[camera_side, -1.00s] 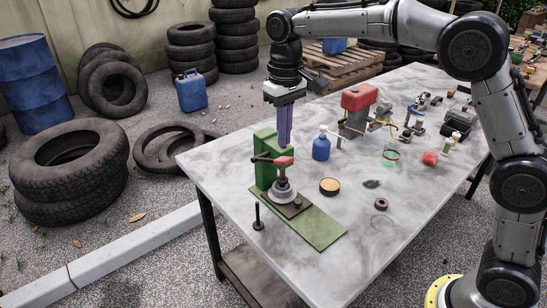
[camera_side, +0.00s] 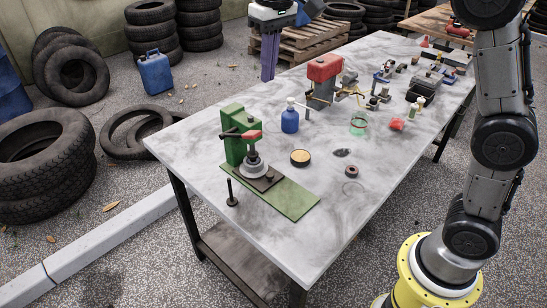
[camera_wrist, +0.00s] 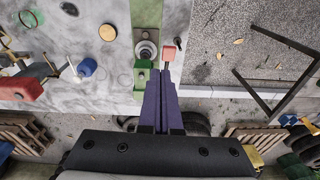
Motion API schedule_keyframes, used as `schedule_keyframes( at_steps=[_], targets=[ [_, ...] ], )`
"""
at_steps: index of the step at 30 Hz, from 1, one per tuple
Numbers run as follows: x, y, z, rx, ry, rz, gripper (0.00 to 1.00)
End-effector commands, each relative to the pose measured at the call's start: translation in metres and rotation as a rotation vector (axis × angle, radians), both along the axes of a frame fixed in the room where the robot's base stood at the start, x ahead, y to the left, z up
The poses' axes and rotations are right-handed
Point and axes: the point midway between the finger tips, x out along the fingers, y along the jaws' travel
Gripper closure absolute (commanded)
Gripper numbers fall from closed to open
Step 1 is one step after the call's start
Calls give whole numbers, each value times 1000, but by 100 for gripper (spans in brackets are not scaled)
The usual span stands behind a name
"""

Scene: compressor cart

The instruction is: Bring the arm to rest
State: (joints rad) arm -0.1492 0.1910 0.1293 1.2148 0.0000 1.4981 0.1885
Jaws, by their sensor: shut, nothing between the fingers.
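My gripper (camera_side: 268,78) hangs in the air at the top of the side view, pointing down, with its purple fingers together and nothing between them. It is above and to the right of the green press (camera_side: 233,145) in that picture and apart from it. In the wrist view the shut fingers (camera_wrist: 160,82) point towards the press with its red-tipped handle (camera_wrist: 169,53). Most of my arm's upper part is cut off by the top edge of the side view.
The grey bench (camera_side: 330,205) also holds a blue bottle (camera_side: 290,121), a red-topped machine (camera_side: 323,78), a round tin (camera_side: 300,158), a small ring (camera_side: 351,171) and a green glass (camera_side: 358,125). Tyres (camera_side: 40,165) and a blue can (camera_side: 155,73) stand on the floor.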

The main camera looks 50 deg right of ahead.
Motion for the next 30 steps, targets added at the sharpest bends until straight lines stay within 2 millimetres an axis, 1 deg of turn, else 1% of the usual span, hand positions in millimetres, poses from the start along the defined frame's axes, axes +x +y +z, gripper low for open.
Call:
schedule_keyframes(
  at_steps=[1,4,7,11,12,14,15,17,18,21,24,27,30],
  targets=[
    [-20,-9,15,4,-29,-13,100],
    [-58,-23,31,9,-81,-30,100],
    [-96,-35,37,12,-133,-40,100],
    [-145,-47,33,13,-202,-46,100],
    [-160,-50,28,11,-222,-47,100],
    [-182,-54,18,10,-251,-47,100],
    [-195,-56,10,8,-270,-46,100],
    [-214,-59,-3,4,-298,-44,100],
    [-226,-61,-14,2,-313,-40,100],
    [-249,-64,-42,-6,-346,-29,100],
    [-264,-65,-68,-13,-363,-13,100],
    [-270,-65,-89,-19,-360,5,100],
    [-270,-65,-100,-24,-363,23,100]
  ],
)
